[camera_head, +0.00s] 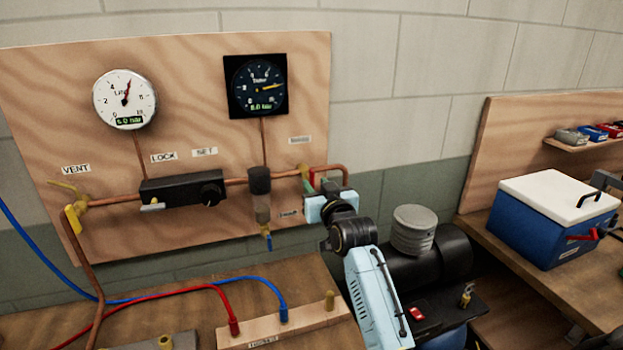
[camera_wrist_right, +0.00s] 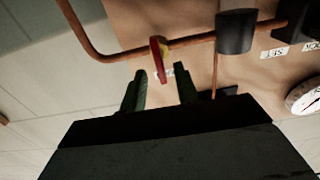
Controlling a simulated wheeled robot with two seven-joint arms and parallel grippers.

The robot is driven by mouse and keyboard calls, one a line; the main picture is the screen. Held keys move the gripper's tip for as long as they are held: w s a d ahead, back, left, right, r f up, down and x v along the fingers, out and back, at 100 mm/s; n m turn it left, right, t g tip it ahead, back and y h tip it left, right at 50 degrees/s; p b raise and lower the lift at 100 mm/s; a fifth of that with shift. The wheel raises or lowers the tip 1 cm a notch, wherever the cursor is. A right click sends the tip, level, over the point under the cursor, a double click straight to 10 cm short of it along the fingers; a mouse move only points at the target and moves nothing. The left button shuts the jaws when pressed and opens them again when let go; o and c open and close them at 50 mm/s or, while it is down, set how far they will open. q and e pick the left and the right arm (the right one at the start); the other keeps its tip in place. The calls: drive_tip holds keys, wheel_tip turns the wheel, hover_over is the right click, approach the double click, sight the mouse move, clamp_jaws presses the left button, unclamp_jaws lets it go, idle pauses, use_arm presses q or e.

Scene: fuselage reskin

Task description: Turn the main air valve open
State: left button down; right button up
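The main air valve sits near the right end of the copper pipe on the plywood panel, by the right-hand gauge. Its red lever (camera_wrist_right: 158,60) and yellow body (camera_wrist_right: 164,43) show in the right wrist view, where the lever points across the pipe. In the head view my right gripper (camera_head: 318,186) is at this valve and mostly hides it. In the wrist view the right gripper (camera_wrist_right: 158,76) is open, with its two green fingers apart on either side of the lever's near end. I cannot tell any contact. My left gripper is not in view.
The panel carries a white gauge (camera_head: 125,99), a dark gauge (camera_head: 258,86), a black regulator (camera_head: 183,189), a filter bowl (camera_head: 261,205) and a yellow vent valve (camera_head: 75,212). A compressor (camera_head: 425,258) stands below right. A blue cooler (camera_head: 556,222) sits on the right bench.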

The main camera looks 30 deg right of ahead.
sight(313, 181)
drive_tip(key=shift+x, duration=2.05)
clamp_jaws()
